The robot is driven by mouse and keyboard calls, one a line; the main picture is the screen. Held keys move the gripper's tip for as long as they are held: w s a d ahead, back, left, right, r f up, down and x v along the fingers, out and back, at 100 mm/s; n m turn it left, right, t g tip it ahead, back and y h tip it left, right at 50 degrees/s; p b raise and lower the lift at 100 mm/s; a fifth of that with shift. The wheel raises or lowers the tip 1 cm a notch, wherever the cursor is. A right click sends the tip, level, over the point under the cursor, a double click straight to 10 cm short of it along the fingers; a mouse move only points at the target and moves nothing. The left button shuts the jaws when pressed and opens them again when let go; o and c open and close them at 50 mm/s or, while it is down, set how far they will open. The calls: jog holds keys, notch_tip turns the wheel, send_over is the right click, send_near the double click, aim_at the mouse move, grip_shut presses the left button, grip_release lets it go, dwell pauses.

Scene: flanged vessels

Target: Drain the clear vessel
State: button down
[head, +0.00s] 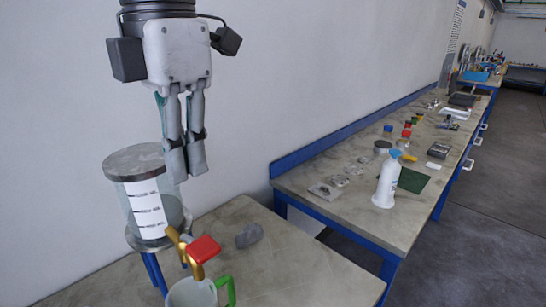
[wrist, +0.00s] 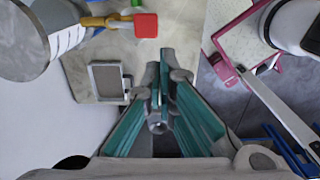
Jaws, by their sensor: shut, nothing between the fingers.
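The clear vessel (head: 174,210) has a grey metal lid and a white label with dark marks. It stands on a blue-legged stand (head: 152,272) and shows at the top left of the wrist view (wrist: 66,18). A brass tap (head: 184,249) with a red handle (head: 204,249) sticks out low on its side. In the wrist view the red handle (wrist: 146,26) lies ahead of my fingers. A pale mug (head: 190,294) with a green handle is under the tap, cut off by the frame. My gripper (head: 186,172) is shut and empty, pointing down, above the tap and apart from it. I cannot tell the liquid level.
A longer bench (head: 345,228) to the right holds a white bottle (head: 386,184), a green mat (head: 411,181) and several small items. The wall is close behind the vessel. The near table's right part is clear.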

aim_at(202, 248)
jog(key=shift+f, duration=0.1)
notch_tip(202, 248, down, 14)
jog(key=shift+r+p, duration=0.1)
jog(key=shift+p, duration=0.5)
dwell(0.4)
jog(key=shift+s+d+f+t+y+b, duration=0.25)
jog(key=shift+f+t+y+b, duration=0.1)
jog(key=shift+f+b, duration=0.6)
jog(key=shift+s+d+f+t+y+b, duration=0.15)
jog(key=shift+d+f+t+y+b, duration=0.2)
jog(key=shift+f+b, duration=0.55)
jog(key=shift+s+d+f+t+y+b, duration=0.2)
jog(key=shift+f+y+b, duration=0.2)
jog(key=shift+f+b, duration=0.5)
jog(key=shift+r, duration=0.1)
dwell(3.4)
